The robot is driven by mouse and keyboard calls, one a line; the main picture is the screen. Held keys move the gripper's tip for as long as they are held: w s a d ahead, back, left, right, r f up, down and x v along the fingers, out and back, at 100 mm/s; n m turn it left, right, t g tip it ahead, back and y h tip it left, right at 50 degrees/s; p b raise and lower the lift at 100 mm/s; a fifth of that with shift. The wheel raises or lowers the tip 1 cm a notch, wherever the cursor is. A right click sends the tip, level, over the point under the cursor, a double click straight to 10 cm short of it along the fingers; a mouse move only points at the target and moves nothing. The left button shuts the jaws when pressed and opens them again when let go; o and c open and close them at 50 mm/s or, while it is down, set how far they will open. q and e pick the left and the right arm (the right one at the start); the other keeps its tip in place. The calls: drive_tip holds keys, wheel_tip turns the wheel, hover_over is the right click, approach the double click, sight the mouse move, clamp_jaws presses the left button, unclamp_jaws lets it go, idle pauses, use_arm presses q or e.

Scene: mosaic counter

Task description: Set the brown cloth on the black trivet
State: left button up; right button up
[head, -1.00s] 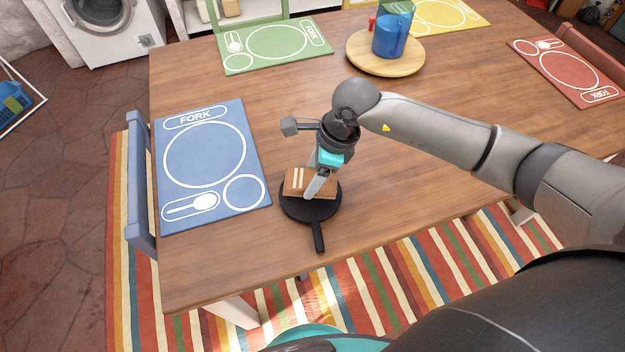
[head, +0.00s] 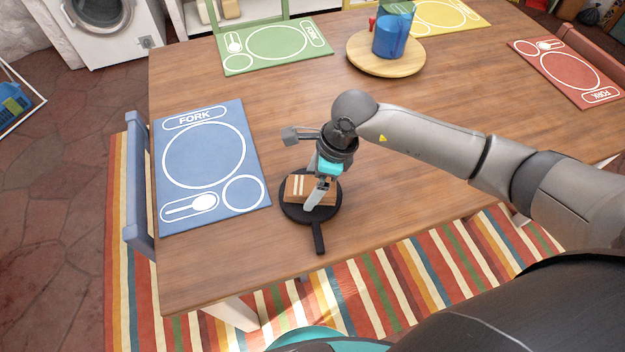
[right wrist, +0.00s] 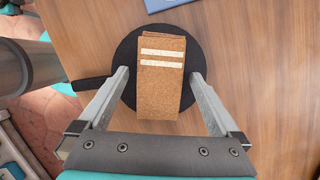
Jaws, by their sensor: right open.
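The brown cloth (head: 297,187), folded with two pale stripes, lies on the round black trivet (head: 295,212), which has a handle. In the right wrist view the cloth (right wrist: 160,90) lies across the middle of the trivet (right wrist: 128,56), its near end close to the gripper's palm. My right gripper (head: 318,194) is over the trivet and hides part of the cloth in the head view. In the right wrist view its fingers (right wrist: 160,76) are open, one on each side of the cloth, with a gap on both sides. My left gripper is not in view.
A blue placemat (head: 204,145) lies left of the trivet. A round wooden board (head: 360,62) with a blue pitcher (head: 390,38) stands at the back. Green (head: 300,58) and red (head: 592,80) placemats lie further off. The wooden table's near edge is just below the trivet's handle.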

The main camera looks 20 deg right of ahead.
drive_tip(key=shift+r, duration=0.1)
drive_tip(key=shift+d+r, duration=0.1)
drive_tip(key=shift+r, duration=0.15)
drive_tip(key=p+v, duration=0.2)
drive_tip(key=v, duration=0.9)
drive_tip(key=shift+r, duration=0.3)
drive_tip(key=shift+d, duration=0.1)
